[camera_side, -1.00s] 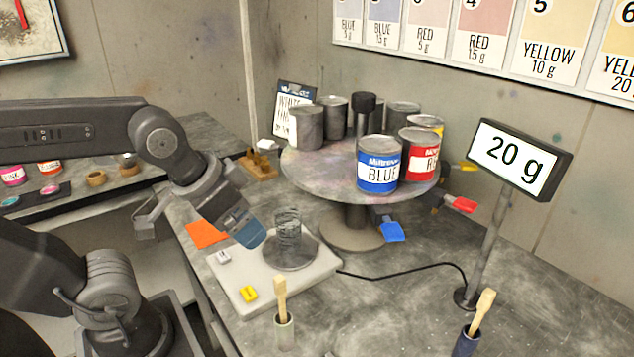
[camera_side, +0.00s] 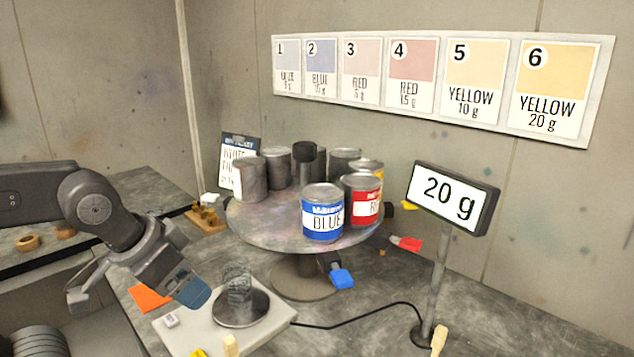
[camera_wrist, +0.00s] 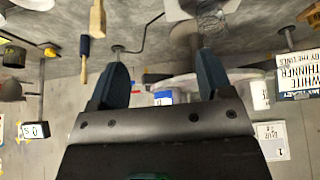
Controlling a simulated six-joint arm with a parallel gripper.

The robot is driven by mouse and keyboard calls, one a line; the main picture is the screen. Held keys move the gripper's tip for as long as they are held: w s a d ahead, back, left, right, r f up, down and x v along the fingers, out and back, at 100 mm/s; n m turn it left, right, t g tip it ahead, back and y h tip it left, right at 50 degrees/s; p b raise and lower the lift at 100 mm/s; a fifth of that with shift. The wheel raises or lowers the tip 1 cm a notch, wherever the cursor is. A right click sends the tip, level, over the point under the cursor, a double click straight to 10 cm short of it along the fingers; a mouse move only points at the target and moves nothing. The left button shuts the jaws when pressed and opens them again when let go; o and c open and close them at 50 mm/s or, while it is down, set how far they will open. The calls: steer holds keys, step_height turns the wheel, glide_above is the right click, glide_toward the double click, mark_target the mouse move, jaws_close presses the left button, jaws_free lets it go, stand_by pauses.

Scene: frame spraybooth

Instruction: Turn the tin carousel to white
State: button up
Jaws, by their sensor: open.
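The tin carousel (camera_side: 265,232) is a round, paint-stained turntable on a pedestal in the side view. The blue tin (camera_side: 322,215) stands at its front, with the red tin (camera_side: 364,205) to the right and a yellow-marked tin (camera_side: 368,168) partly hidden behind. Several grey tins, including one with a pale label (camera_side: 250,180), stand at the left and back. A blue tab (camera_side: 342,278) and a red tab (camera_side: 405,243) hang from the rim. My gripper (camera_side: 192,292) is left of the clear cup, below and apart from the carousel. Its fingers are spread and empty in the wrist view (camera_wrist: 162,82).
A clear cup (camera_side: 237,285) stands on the white scale (camera_side: 270,318). A screen (camera_side: 453,197) reading 20 g stands on a post at right. Wooden-handled tools stand at the front edge. The bench right of the pedestal is fairly clear.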

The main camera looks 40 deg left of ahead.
steer(key=shift+w+d+r, duration=0.15)
steer(key=shift+w, duration=0.1)
steer(key=shift+c, duration=0.8)
steer(key=w+d+r+n, duration=0.1)
steer(key=w+d+n, duration=0.1)
steer(key=n, duration=0.1)
steer(key=w+d+r+n+t, duration=0.1)
steer(key=w+d+n, duration=0.1)
steer(key=d+n, duration=0.1)
steer(key=w+d+r+n+y, duration=0.1)
steer(key=w+d+r+n, duration=0.1)
steer(key=w+d+n, duration=0.1)
steer(key=shift+w+n+t, duration=0.1)
steer(key=shift+n+t, duration=0.2)
steer(key=shift+n, duration=0.1)
jaws_close()
steer(key=w+d+f, duration=0.2)
steer(key=w+f, duration=0.5)
steer(key=w, duration=0.2)
steer(key=shift+w+f+n, duration=0.35)
steer(key=shift+w+n, duration=0.05)
steer(key=shift+w, duration=0.1)
